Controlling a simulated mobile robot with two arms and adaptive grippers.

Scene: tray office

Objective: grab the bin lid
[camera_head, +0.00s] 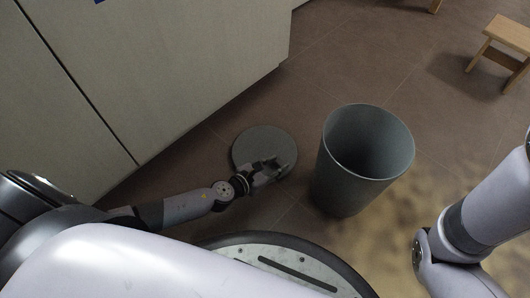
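The bin lid (262,138) is a round, flat, grey-green disc left of the bin, and it seems to lie on the floor. The bin (340,185) is a tall, open-topped, grey-green bucket standing upright with nothing visible inside. My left gripper (277,168) reaches in from the left and overlaps the lid's near right part. Its fingers look spread apart. I cannot tell whether they touch the lid. The gripper hides part of the lid's near edge. My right arm shows at the right edge, but its gripper is out of view.
A pale cabinet (170,60) fills the upper left, its base close to the lid. A wooden stool (502,45) stands at the upper right. Brown tiled floor (330,60) is clear behind the bin and lid.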

